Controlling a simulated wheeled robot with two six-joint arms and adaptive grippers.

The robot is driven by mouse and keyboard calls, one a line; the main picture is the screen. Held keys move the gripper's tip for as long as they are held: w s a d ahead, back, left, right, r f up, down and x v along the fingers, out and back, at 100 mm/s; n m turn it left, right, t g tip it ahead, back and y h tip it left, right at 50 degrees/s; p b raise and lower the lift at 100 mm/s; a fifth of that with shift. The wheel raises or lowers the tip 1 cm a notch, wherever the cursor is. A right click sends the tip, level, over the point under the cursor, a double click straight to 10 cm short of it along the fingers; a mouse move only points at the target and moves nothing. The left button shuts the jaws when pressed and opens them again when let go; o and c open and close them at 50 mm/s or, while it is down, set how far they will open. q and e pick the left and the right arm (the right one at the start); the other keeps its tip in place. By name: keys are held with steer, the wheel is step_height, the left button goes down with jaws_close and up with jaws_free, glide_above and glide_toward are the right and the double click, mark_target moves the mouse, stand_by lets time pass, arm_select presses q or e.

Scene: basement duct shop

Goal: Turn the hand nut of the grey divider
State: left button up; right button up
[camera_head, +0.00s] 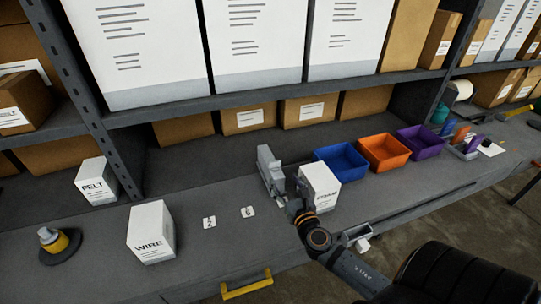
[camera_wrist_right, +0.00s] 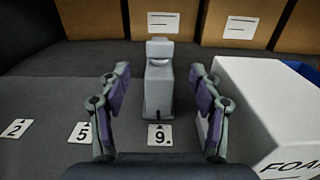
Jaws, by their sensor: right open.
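The grey divider (camera_head: 268,165) stands upright on the bench, left of the white FOAM box. In the right wrist view the grey divider (camera_wrist_right: 158,92) is a narrow block with a rounded piece at its top; I cannot tell whether this is the hand nut. My right gripper (camera_head: 298,197) is at the near side of the divider, beside the FOAM box. In the wrist view my right gripper (camera_wrist_right: 160,76) is open, one finger on each side of the divider, with gaps on both sides and nothing held. My left gripper is not in view.
The FOAM box (camera_head: 320,186) stands close on the right; blue (camera_head: 341,162), orange (camera_head: 384,151) and purple (camera_head: 421,141) bins follow. A shelf overhangs behind.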

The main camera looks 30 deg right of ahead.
mark_target(275, 164)
steer(key=w, duration=0.1)
steer(key=w+p, duration=0.1)
steer(key=r, duration=0.1)
steer(key=shift+w+d, duration=0.3)
steer(key=shift+w, duration=0.1)
steer(key=x, duration=0.4)
steer(key=p+x, duration=0.1)
steer(key=x, duration=0.2)
steer(key=shift+f, duration=0.35)
steer(key=shift+c, duration=0.8)
steer(key=c, duration=1)
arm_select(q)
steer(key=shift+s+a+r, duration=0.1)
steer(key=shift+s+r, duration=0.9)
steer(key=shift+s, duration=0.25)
